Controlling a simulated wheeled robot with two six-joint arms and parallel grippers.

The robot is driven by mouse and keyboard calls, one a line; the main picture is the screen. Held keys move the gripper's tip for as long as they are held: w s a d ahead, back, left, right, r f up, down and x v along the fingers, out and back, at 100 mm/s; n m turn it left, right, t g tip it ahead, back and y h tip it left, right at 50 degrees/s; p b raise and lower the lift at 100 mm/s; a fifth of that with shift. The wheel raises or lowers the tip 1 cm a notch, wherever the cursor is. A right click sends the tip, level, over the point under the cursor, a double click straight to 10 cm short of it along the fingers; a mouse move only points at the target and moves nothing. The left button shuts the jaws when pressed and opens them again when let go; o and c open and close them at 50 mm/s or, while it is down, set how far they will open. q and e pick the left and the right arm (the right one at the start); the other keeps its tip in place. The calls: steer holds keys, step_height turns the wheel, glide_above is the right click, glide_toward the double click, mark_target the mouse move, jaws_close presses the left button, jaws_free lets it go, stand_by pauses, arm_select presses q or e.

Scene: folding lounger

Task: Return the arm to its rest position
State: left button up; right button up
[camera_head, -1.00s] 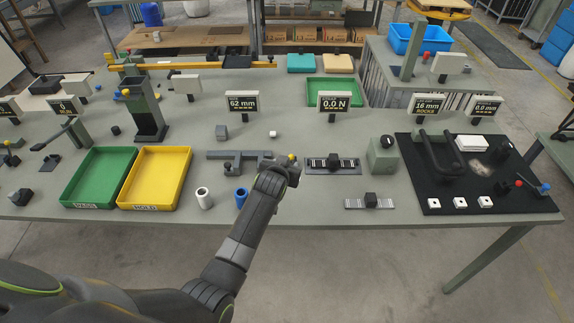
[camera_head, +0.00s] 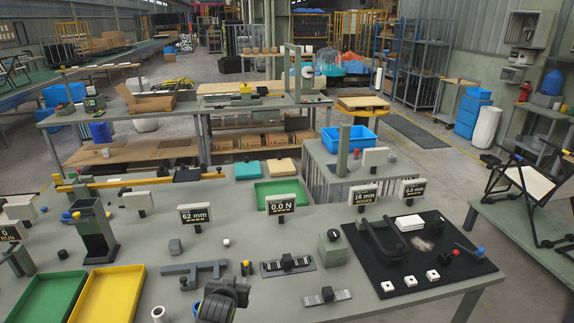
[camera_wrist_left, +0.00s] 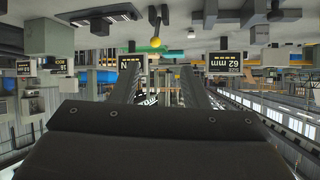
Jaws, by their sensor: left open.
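My left gripper (camera_head: 222,300) is at the bottom centre of the head view, dark and foreshortened, at the near part of the grey workbench (camera_head: 330,226). In the left wrist view its two dark fingers (camera_wrist_left: 160,86) stand apart with nothing held between them. A small post with a yellow ball (camera_head: 246,266) is just beyond it, and it also shows in the left wrist view (camera_wrist_left: 155,42). A blue cylinder (camera_head: 196,309) is partly hidden at the gripper's left side. My right arm does not show.
A green tray (camera_head: 38,300) and a yellow tray (camera_head: 108,296) lie at left. A grey bracket (camera_head: 193,270) and a slotted rail (camera_head: 328,298) lie near the gripper. A black mat (camera_head: 455,262) with small parts covers the right end. A folding lounger (camera_head: 535,185) stands at far right.

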arm_select(q)
steer(key=s+a+f+n+g+y, duration=0.1)
steer(key=s+a+f, duration=0.15)
steer(key=s, duration=0.35)
steer(key=s+a+f+g, duration=0.1)
steer(key=s+a, duration=0.3)
steer(key=s, duration=0.2)
steer(key=s+a+r+g, duration=0.2)
steer(key=s+g, duration=0.1)
steer(key=s, duration=1.2)
steer(key=s+a+r+g, duration=0.3)
steer(key=s, duration=1.2)
step_height(320, 180, down, 31)
steer(key=a+g+b, duration=0.1)
steer(key=b, duration=0.6)
steer(key=s+f+b, duration=0.2)
steer(key=s+f, duration=0.5)
steer(key=f, duration=0.4)
steer(key=s+d+f+g+b, duration=0.1)
steer(key=s+f+b, duration=0.2)
steer(key=s+f, duration=0.5)
step_height(320, 180, down, 3)
steer(key=shift+s+f+h, duration=0.1)
steer(key=shift+s+h, duration=0.2)
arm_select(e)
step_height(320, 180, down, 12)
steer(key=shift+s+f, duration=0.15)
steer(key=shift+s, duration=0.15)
